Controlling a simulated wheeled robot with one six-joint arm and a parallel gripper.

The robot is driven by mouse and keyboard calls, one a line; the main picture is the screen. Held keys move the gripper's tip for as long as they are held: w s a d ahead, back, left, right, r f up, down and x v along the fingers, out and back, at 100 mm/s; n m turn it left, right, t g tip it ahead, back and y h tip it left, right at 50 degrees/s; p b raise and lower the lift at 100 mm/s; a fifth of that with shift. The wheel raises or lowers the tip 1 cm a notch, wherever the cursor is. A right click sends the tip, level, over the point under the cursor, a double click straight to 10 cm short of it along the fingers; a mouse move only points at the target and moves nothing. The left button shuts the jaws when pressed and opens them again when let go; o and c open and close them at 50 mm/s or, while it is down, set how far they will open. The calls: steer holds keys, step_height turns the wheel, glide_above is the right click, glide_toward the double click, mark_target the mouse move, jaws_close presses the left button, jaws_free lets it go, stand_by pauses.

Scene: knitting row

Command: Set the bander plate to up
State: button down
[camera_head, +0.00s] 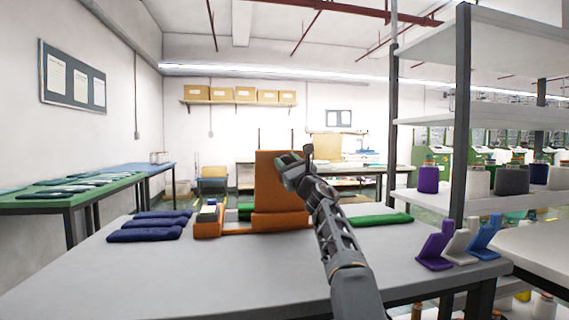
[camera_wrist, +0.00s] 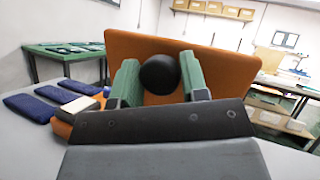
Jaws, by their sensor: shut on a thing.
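The bander plate seems to be the orange plate (camera_head: 270,205), which stands about upright on a low orange base (camera_head: 237,230) on the grey table. In the wrist view the orange plate (camera_wrist: 228,62) fills the middle, and a round black knob (camera_wrist: 160,73) shows in front of it. My gripper (camera_head: 294,165) reaches the plate's upper right part. Its green-padded fingers (camera_wrist: 157,82) stand on either side of the knob and are shut on it. The knob is hidden by my gripper in the head view.
Folded dark blue cloths (camera_head: 145,234) lie left of the base, and a green piece (camera_head: 380,219) lies to the right. Purple, white and blue stands (camera_head: 460,247) stand at the table's right end, by a shelf rack (camera_head: 461,110). The table's front is clear.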

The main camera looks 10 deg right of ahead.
steer(key=shift+w+f, duration=0.15)
steer(key=shift+f, duration=0.2)
steer(key=c, duration=1.1)
jaws_free()
steer(key=shift+a, duration=0.1)
steer(key=o, duration=0.3)
steer(key=shift+r, duration=0.1)
steer(key=shift+o, duration=0.4)
steer(key=shift+r, duration=0.15)
steer(key=shift+s, duration=0.25)
steer(key=shift+s+f+b, duration=0.15)
steer(key=shift+f+b, duration=0.1)
steer(key=shift+b, duration=0.2)
steer(key=b+v, duration=0.4)
steer(key=v, duration=0.9)
steer(key=shift+s+r, duration=0.1)
steer(key=shift+s, duration=0.05)
